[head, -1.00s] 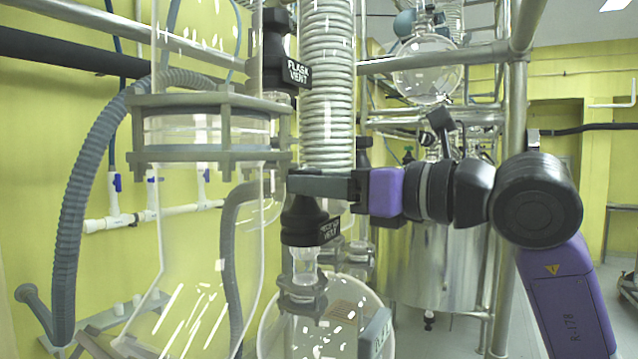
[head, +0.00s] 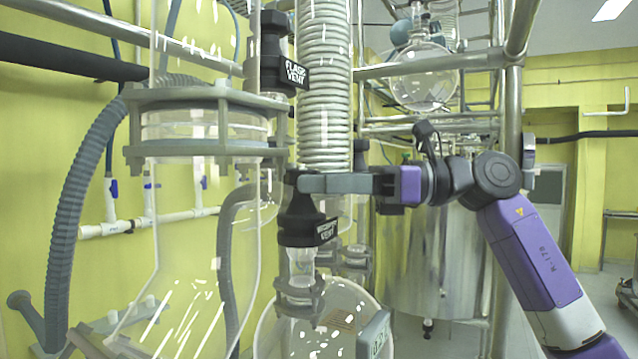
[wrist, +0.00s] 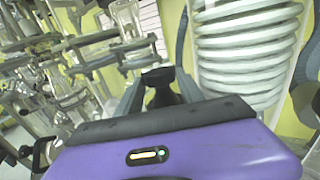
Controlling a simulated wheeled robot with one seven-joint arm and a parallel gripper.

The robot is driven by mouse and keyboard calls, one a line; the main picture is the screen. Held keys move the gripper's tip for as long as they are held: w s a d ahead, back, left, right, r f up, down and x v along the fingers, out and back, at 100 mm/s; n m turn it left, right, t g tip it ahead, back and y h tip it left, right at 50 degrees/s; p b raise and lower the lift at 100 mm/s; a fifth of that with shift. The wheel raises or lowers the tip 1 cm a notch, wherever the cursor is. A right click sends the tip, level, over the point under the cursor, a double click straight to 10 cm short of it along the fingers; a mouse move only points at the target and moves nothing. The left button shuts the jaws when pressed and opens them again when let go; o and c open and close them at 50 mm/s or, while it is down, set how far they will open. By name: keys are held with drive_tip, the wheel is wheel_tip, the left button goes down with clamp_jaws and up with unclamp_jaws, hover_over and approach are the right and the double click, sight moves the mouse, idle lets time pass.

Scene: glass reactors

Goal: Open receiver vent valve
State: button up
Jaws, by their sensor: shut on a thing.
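The receiver vent valve (head: 297,222) is a black valve body with a black label on its right side, above a glass neck in the head view. The label's small lettering is hard to read. My gripper (head: 305,183) reaches in from the right, with its grey fingers level across the valve's black top. It is shut on that top. In the wrist view my gripper (wrist: 160,84) has one finger on each side of the black valve top (wrist: 160,78). The far finger and the valve's inner state are hidden.
The flask vent valve (head: 270,62) is just above, left of the coiled condenser (head: 325,90). A clear glass vessel (head: 205,230) stands close on the left, and a round flask (head: 325,320) is below. A steel post (head: 513,100) rises behind my arm.

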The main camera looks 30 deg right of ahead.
drive_tip(key=shift+w+d+n+g, duration=0.1)
drive_tip(key=shift+n+g, duration=0.3)
drive_tip(key=shift+g, duration=0.1)
drive_tip(key=o, duration=1.4)
drive_tip(key=shift+m+t, duration=0.3)
drive_tip(key=shift+t, duration=0.1)
